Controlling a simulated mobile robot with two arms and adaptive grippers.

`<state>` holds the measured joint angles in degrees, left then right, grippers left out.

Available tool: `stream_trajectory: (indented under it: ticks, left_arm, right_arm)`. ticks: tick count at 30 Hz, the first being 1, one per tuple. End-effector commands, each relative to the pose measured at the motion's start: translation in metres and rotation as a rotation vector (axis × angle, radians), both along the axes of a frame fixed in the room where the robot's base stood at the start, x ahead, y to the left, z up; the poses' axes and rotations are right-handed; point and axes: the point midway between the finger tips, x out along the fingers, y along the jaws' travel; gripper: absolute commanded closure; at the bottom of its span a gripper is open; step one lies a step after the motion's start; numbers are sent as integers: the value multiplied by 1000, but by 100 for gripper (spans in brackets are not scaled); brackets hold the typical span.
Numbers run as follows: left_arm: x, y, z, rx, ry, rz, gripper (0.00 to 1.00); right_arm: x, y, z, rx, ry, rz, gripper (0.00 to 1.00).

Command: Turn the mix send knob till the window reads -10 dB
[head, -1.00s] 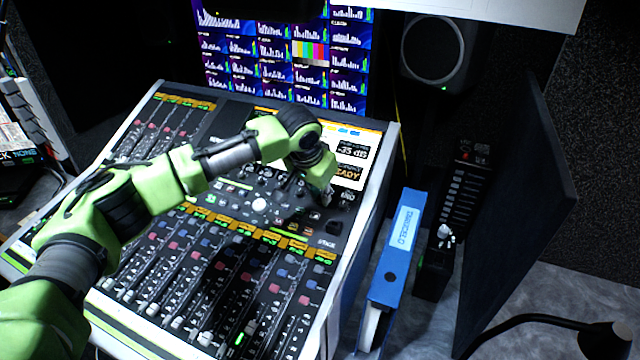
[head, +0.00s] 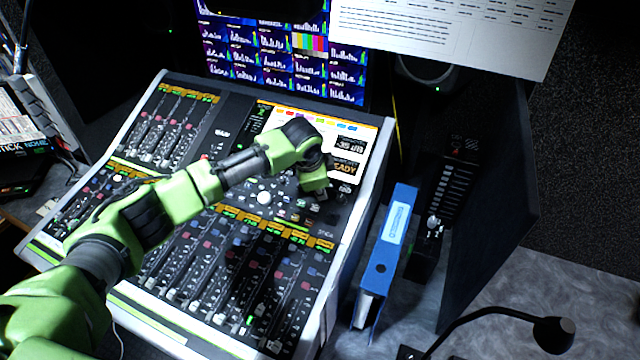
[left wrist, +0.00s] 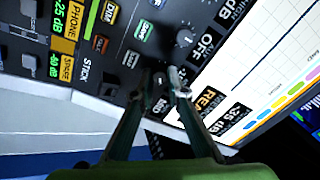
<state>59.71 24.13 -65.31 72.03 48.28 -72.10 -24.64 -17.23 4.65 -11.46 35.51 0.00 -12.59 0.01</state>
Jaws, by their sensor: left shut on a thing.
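My left gripper (head: 318,192) reaches over the mixing console to the lower right of its control section, just below the bright screen (head: 290,122). In the left wrist view its two fingertips (left wrist: 166,82) are closed on a small dark knob (left wrist: 160,78), mostly hidden between them. A label beside it is only partly readable. The readout window (head: 349,143) on the screen reads about -35 dB; it also shows in the left wrist view (left wrist: 237,117). A yellow READY sign sits next to it. My right gripper is not in view.
Another knob (left wrist: 185,38) and several lit buttons lie close to the fingers. A blue binder (head: 392,245) stands right of the console. A lamp or microphone arm (head: 553,334) is at the lower right. A paper sheet (head: 450,35) hangs at the top.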

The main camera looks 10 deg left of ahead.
Motion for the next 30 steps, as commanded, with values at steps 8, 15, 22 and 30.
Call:
stream_trajectory:
  ticks: [8, 15, 22, 30]
  left_arm:
    - [0, -1, 0, 18, -4, -48, 100]
    - [0, -1, 0, 19, -4, -50, 100]
    - [0, -1, 0, 19, -4, -50, 70]
    - [0, 0, 0, 19, -4, -49, 70]
  right_arm:
    - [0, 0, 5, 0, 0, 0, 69]
    - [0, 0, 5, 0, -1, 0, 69]
    - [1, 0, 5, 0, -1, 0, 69]
    - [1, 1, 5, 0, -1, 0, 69]
